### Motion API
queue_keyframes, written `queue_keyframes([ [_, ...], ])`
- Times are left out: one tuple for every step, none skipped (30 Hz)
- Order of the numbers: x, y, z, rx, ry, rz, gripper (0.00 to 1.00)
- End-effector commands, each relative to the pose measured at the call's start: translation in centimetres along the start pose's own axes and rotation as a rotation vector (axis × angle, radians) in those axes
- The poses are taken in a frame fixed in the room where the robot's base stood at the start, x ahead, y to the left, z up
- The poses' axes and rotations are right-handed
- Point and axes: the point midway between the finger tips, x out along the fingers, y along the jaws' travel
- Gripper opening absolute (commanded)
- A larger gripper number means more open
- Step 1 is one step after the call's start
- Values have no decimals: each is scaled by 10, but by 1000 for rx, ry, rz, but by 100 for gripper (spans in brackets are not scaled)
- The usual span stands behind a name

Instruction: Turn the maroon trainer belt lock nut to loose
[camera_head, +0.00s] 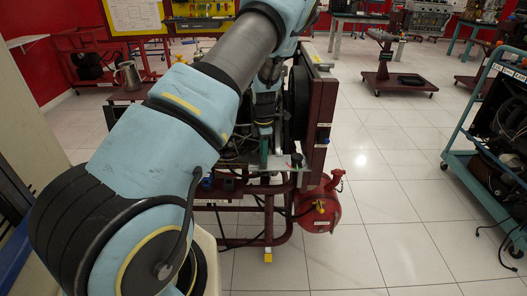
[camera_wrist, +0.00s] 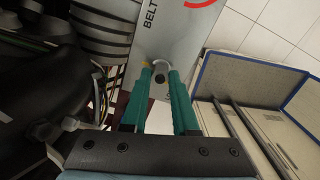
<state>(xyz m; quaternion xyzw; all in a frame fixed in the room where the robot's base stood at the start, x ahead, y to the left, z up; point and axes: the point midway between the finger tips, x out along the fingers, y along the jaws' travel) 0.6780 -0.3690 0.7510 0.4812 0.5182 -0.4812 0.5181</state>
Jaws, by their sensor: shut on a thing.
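The maroon trainer (camera_head: 318,125) stands ahead, partly behind my arm. In the wrist view, a grey plate (camera_wrist: 175,32) carries the letters "BELT" and part of a red arc. My gripper (camera_wrist: 162,84) has its teal fingers at the lower end of this plate. They are shut on the belt lock nut (camera_wrist: 160,76), a small grey part with a dark centre. The fingers hide most of the nut, and how far it is turned cannot be told. In the head view, my gripper (camera_head: 264,150) reaches down at the trainer's near side, and the nut cannot be made out.
Dark hoses and ribbed engine parts (camera_wrist: 98,35) crowd the left of my gripper. A blue-edged panel (camera_wrist: 245,80) lies to its right. A red tank (camera_head: 320,207) sits low at the trainer's right. A teal cart (camera_head: 455,160) stands far right, with clear floor between.

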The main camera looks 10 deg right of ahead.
Motion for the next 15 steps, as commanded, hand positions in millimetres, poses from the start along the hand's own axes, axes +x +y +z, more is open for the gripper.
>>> queue_keyframes([
  [-2,0,0,-30,0,1,0],
  [-2,0,0,-48,-1,1,0],
  [-2,0,0,-72,0,1,0],
  [-2,0,0,-87,0,1,0],
  [-2,0,0,-102,0,1,0],
  [-1,0,0,-120,0,1,0],
  [-1,0,0,-133,0,1,0],
  [-1,0,0,-144,0,1,0],
  [-1,0,0,-157,-1,1,0],
  [-1,0,0,-166,-1,1,0],
  [-1,0,0,-174,-1,1,0],
  [-1,0,0,-182,-1,1,0],
  [-1,0,0,-188,0,1,0],
  [-1,0,0,-192,0,1,0],
  [-1,0,0,-197,0,1,0],
])
